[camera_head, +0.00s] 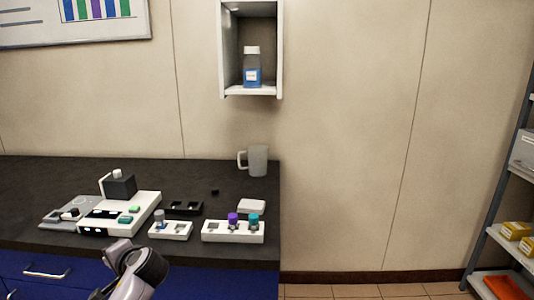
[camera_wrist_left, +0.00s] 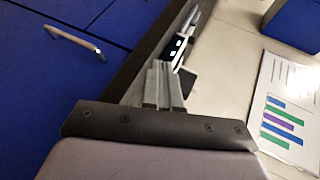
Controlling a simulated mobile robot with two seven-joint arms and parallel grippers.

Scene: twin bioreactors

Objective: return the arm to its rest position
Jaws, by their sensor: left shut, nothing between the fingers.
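My left arm rises from the bottom of the head view, in front of the counter's front edge. In the left wrist view my left gripper (camera_wrist_left: 164,88) is shut, its two grey fingers together with nothing between them. It points along the dark counter edge, beside the blue drawer fronts (camera_wrist_left: 60,75). In the head view the gripper's fingertips cannot be made out. My right arm and gripper are not in view.
The dark counter (camera_head: 215,174) carries a white device (camera_head: 148,208), a white rack (camera_head: 170,231), another rack with purple and teal caps (camera_head: 211,236) and a mug (camera_head: 258,161). A wall shelf (camera_head: 279,50) holds a blue bottle (camera_head: 252,75). Floor right of the counter is clear.

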